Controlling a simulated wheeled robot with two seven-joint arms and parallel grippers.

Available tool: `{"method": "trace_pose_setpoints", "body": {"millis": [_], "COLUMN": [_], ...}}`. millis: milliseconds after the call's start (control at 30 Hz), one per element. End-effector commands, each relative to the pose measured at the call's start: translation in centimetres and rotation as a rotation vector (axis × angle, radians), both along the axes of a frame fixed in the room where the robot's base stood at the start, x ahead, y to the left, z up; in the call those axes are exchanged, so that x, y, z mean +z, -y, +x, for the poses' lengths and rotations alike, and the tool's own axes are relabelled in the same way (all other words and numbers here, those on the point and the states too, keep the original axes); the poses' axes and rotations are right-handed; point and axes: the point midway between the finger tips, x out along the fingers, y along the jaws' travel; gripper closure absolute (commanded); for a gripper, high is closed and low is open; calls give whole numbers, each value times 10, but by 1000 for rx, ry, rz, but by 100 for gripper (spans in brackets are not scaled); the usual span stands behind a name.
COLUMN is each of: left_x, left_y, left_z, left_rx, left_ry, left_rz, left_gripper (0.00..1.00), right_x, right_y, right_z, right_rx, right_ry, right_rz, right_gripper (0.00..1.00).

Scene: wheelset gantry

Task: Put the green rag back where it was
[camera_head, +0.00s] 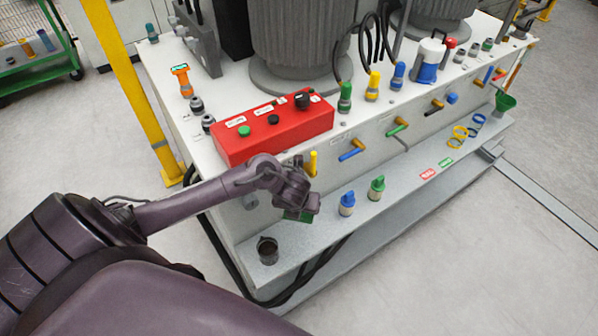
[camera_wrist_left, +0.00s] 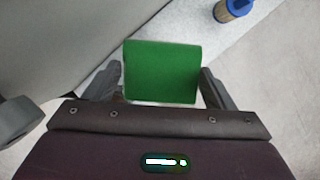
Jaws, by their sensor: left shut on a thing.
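The green rag (camera_wrist_left: 161,72) is a flat green piece between the fingers of my left gripper (camera_wrist_left: 160,88) in the left wrist view. My left gripper is shut on it. In the head view, the left gripper (camera_head: 298,207) is above the grey ledge (camera_head: 330,222) along the front of the white gantry bench, and a bit of the green rag (camera_head: 299,216) shows under it. The gripper covers the rest of the rag there. My right gripper is not in view.
A dark metal cup (camera_head: 267,250) stands on the ledge left of the gripper. A blue-topped bottle (camera_head: 347,204) and a green-topped bottle (camera_head: 377,188) stand to the right. A red control box (camera_head: 275,128) and protruding valve handles (camera_head: 352,150) are above. Red and green labels lie farther right.

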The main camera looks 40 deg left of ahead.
Motion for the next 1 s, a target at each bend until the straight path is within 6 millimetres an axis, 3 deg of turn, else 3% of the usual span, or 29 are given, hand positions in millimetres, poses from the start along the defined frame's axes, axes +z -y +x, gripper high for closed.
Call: {"method": "trace_pose_setpoints", "body": {"millis": [33,100,333,633,800,1000], "left_x": [-21,-40,-91,-122,-145,-148], "left_y": [-1,-1,0,0,0,0], "left_z": [-1,-1,0,0,0,1], "left_rx": [1,0,-2,-3,-3,-4], "left_ry": [-3,-4,-2,0,0,2], "left_rz": [2,2,2,1,0,1], "left_gripper": [44,44,44,44,44,44], "right_x": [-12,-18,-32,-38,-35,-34], "right_y": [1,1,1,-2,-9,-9], "right_z": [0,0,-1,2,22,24], "right_rx": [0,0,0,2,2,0], "right_ry": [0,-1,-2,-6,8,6], "right_rz": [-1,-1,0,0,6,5], "right_gripper": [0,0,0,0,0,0]}}
